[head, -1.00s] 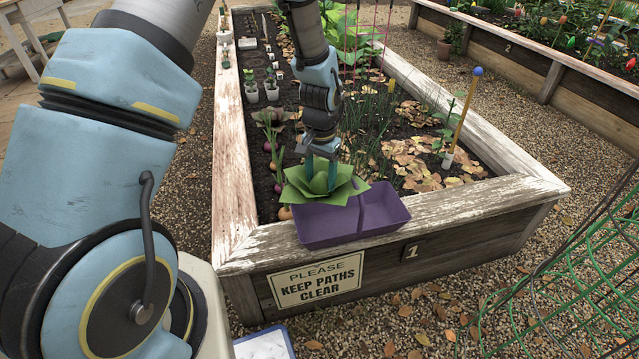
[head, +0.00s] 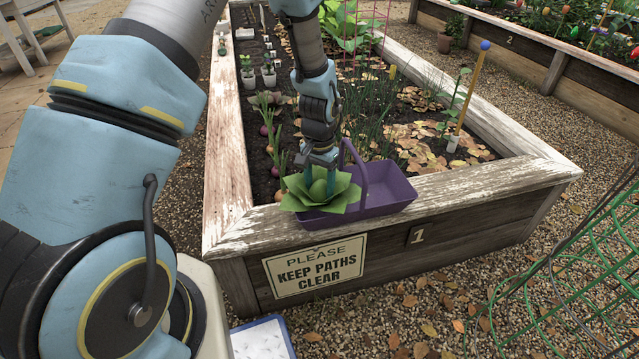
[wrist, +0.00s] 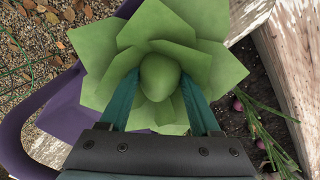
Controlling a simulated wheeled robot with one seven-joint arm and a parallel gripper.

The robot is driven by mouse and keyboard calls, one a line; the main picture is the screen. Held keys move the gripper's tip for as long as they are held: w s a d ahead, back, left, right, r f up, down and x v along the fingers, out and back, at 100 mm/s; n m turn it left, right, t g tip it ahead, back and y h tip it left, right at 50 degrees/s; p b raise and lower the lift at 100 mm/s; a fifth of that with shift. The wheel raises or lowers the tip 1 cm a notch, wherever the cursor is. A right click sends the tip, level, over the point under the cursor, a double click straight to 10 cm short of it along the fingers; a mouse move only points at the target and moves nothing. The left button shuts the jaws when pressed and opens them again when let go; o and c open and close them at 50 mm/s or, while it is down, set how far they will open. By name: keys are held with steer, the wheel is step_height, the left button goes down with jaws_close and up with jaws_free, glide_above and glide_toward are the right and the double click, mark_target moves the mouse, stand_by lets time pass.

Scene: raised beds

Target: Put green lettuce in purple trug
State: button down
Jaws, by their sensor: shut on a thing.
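The green lettuce (head: 330,194) is a rosette of broad leaves around a rounded heart. My gripper (head: 318,178) is shut on it from above, with a teal finger on each side of the heart in the wrist view (wrist: 160,95). The purple trug (head: 385,207) sits on the near wooden edge of the bed, with its handle upright. The lettuce is at the trug's left end and hides that part of it. The trug also shows behind the lettuce in the wrist view (wrist: 75,120). I cannot tell whether the lettuce touches the trug.
A raised bed with a weathered wooden rim (head: 480,178) holds onions (head: 275,150), dry leaves and a stake with a blue knob (head: 484,45). A sign (head: 316,268) is on its front. A green wire cage (head: 590,270) stands at the right on the gravel path.

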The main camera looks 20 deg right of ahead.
steer(key=shift+f, duration=0.25)
jaws_free()
steer(key=shift+r, duration=0.1)
stand_by(0.5)
step_height(320, 180, up, 12)
steer(key=p, duration=1)
stand_by(0.3)
